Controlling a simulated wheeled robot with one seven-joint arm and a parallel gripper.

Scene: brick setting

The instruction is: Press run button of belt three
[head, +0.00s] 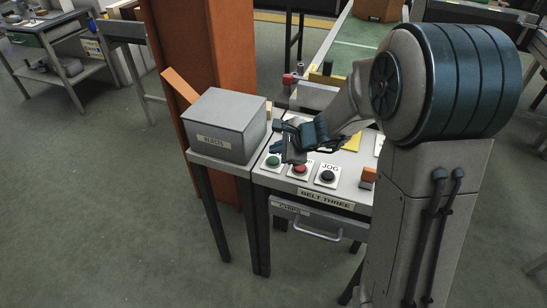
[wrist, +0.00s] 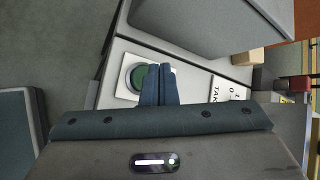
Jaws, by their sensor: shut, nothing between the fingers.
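The belt three console (head: 325,198) has a green button (head: 273,161), a red button (head: 300,169) and a black button (head: 327,176) in a row along its front. The black one is marked JOG; the green one's label cannot be read. My gripper (head: 290,153) is shut and empty, just above and behind the green and red buttons. In the wrist view, the shut fingers (wrist: 158,68) lie beside the green button (wrist: 136,76) and cover part of its right side. I cannot tell whether they touch the panel.
A grey rejects box (head: 226,123) stands left of the console, close to my gripper. An orange pillar (head: 185,50) rises behind it. An orange block (head: 368,176) sits at the console's right. A drawer with a handle (head: 308,229) is below. The floor in front is clear.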

